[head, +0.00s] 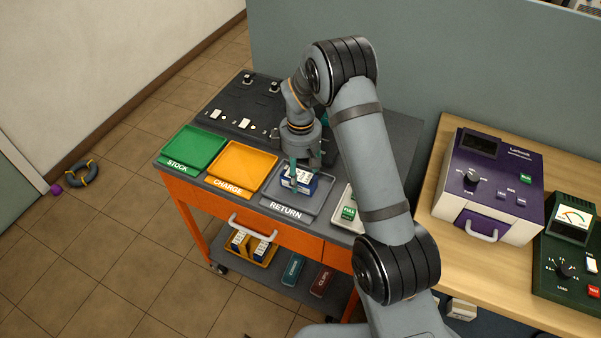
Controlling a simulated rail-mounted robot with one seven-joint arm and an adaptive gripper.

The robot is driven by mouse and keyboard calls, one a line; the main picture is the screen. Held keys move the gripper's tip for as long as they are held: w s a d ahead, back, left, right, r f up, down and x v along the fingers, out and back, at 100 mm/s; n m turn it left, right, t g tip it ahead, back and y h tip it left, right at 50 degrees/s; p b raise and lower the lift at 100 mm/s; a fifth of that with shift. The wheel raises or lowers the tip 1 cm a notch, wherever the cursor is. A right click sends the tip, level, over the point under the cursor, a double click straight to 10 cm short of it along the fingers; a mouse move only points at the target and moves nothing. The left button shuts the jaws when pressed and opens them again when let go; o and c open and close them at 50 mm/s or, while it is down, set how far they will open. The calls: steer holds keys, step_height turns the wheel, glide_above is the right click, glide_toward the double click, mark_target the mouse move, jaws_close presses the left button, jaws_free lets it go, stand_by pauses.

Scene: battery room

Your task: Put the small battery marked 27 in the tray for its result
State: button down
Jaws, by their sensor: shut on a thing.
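My gripper (298,172) points down over the grey tray labelled RETURN (282,205). It is shut on a small blue and white battery (300,182), which is in or just above that tray; I cannot tell whether it touches the floor. Its number is too small to read. The green tray labelled STOCK (196,148) and the orange tray labelled CHARGE (242,166) stand to the left and look empty. All three are on the orange cart's top.
A pale tray with green-marked items (349,212) stands right of RETURN, partly behind my arm. A purple tester (494,187) and a dark green meter box (565,262) stand on the wooden bench (440,232). The cart's lower shelf holds a yellow bin (262,255) with batteries.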

mark_target(301, 173)
steer(key=shift+f, duration=0.15)
steer(key=c, duration=0.9)
jaws_free()
step_height(301, 173, up, 12)
steer(key=shift+r+b, duration=0.25)
steer(key=shift+b, duration=0.05)
steer(key=shift+f, duration=0.1)
